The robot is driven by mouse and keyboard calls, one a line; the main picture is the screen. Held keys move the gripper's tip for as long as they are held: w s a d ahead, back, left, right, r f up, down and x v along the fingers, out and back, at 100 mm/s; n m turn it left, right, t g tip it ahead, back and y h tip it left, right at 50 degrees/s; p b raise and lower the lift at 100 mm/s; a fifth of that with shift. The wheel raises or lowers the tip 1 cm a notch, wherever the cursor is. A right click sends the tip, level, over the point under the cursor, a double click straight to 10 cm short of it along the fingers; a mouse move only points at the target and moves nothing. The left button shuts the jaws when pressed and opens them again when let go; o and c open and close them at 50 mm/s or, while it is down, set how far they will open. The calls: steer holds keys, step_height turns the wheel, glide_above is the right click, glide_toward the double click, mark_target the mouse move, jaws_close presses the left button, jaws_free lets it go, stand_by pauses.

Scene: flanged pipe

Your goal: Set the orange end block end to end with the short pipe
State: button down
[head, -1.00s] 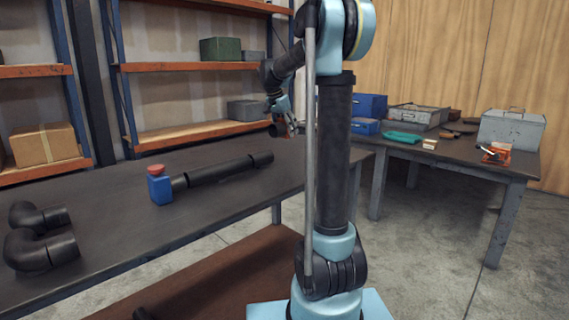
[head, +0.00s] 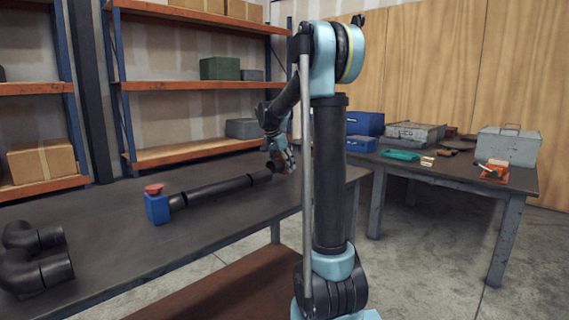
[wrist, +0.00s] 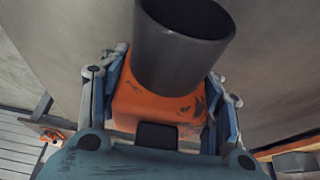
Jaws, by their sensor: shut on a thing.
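My gripper (wrist: 165,115) is shut on the orange end block (wrist: 150,105), with its fingers on either side. A dark round stub (wrist: 175,60) with an open, empty mouth rises from the block in the wrist view. In the head view my gripper (head: 282,162) is at the right end of a dark pipe run (head: 215,190) on the table. The short pipe seems to be the right-end section (head: 261,175) of this run. The block is small and mostly hidden there. I cannot tell whether it touches the run.
A blue end block (head: 157,208) with a red top stands at the run's left end. Dark elbow pipes (head: 35,258) lie at the table's left front. The dark table (head: 120,240) is clear between them. A second table (head: 400,170) with boxes stands to the right.

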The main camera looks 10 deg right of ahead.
mark_target(279, 157)
steer(key=shift+f, duration=1.3)
steer(key=c, duration=0.5)
jaws_free()
steer(key=v, duration=1.2)
